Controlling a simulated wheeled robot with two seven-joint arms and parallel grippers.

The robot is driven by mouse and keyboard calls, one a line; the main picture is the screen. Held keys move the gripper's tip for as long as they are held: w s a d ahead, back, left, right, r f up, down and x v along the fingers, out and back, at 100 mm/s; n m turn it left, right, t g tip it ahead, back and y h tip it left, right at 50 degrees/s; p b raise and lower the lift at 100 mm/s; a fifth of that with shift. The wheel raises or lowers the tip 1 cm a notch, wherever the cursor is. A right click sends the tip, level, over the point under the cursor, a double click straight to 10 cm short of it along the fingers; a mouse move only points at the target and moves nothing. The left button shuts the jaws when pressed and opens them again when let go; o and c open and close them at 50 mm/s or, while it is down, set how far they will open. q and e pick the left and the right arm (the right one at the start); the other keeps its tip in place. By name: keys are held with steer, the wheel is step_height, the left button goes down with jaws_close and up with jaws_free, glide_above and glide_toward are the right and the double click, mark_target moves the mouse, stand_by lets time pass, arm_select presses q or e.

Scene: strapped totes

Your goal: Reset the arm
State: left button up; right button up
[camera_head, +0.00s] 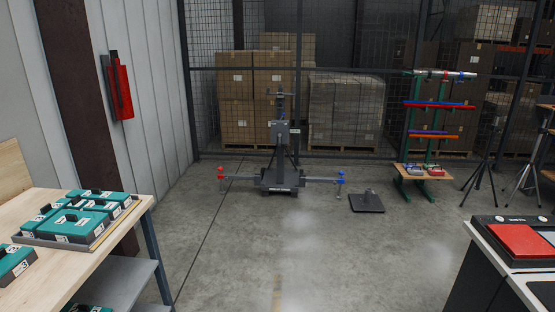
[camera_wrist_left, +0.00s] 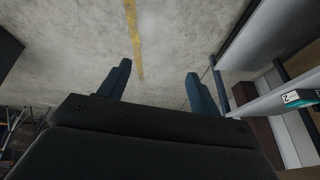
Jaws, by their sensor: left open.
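My left gripper (camera_wrist_left: 158,82) shows in the left wrist view, with its two blue-grey fingers spread apart and nothing between them. It hangs over bare concrete floor with a yellow line. Neither gripper shows in the head view. Green numbered totes (camera_head: 85,216) stand grouped on a grey tray (camera_head: 50,243) on the wooden table at the left. A separate green tote (camera_head: 14,262) lies at the table's left edge. A green tote labelled 2 (camera_wrist_left: 300,97) shows on the shelf at the right of the left wrist view.
The wooden table (camera_head: 130,222) has a grey lower shelf (camera_head: 115,283). A counter with a red panel (camera_head: 522,240) stands at the right. A grey stand with side bars (camera_head: 281,180) and a green rack (camera_head: 408,140) stand farther back. The middle floor is clear.

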arm_select(q)
steer(key=s+d+f+g, duration=0.1)
steer(key=s+f, duration=0.2)
steer(key=s, duration=0.5)
steer(key=s+d+f+g, duration=0.1)
steer(key=s+d+f, duration=0.1)
steer(key=s+f, duration=0.2)
steer(key=s+d+f+n+g, duration=0.1)
steer(key=s+f, duration=0.3)
steer(key=s, duration=0.7)
steer(key=shift+s+d+f+g+h, duration=0.2)
steer(key=shift+s+d+g+h, duration=0.15)
steer(key=shift+d, duration=0.25)
